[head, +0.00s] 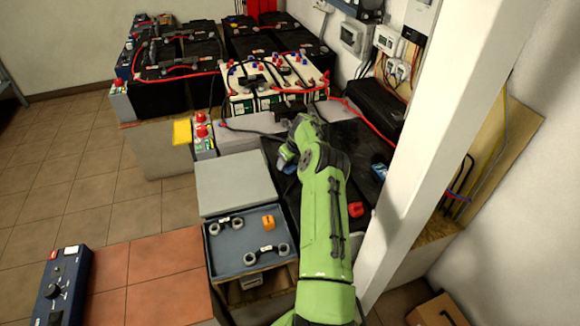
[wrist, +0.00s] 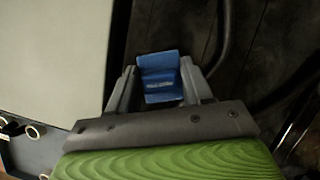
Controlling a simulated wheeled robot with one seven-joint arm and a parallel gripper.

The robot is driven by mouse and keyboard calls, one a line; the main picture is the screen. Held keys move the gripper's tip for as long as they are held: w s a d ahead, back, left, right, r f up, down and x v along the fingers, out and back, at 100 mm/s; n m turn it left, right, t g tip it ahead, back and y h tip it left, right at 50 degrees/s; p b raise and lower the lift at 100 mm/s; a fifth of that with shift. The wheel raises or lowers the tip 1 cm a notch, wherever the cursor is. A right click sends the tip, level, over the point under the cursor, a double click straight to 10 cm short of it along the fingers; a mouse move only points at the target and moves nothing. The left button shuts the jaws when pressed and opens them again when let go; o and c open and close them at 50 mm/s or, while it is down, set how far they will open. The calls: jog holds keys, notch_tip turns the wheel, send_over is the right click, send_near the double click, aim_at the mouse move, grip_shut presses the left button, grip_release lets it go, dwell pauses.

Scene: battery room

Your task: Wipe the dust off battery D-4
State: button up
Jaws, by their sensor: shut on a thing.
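My gripper (wrist: 158,88) is shut on a small blue block (wrist: 160,66), which sits between the two grey fingers in the wrist view. I cannot tell whether it is a sponge or a folded cloth. In the head view my green arm reaches forward over a black surface (head: 275,150), and my gripper (head: 288,158) is at its far end, partly hidden by the arm. The wrist view shows a dark ribbed surface (wrist: 262,70) behind the block; contact cannot be told. I can read no D-4 label, and dust is not clear.
A grey lidded box (head: 235,183) stands left of my arm, with an open blue-grey tray (head: 230,262) in front. Cream batteries (head: 270,100) with red cables stand behind. A white post (head: 440,150) is close on the right. Tiled floor (head: 70,180) is free at left.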

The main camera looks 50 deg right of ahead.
jog(key=shift+w+d+f, duration=0.1)
jog(key=shift+w+d, duration=0.2)
jog(key=shift+w, duration=0.35)
jog(key=shift+r+p, duration=1.85)
jog(key=shift+r, duration=1.2)
notch_tip(320, 180, up, 3)
jog(key=shift+p, duration=1.25)
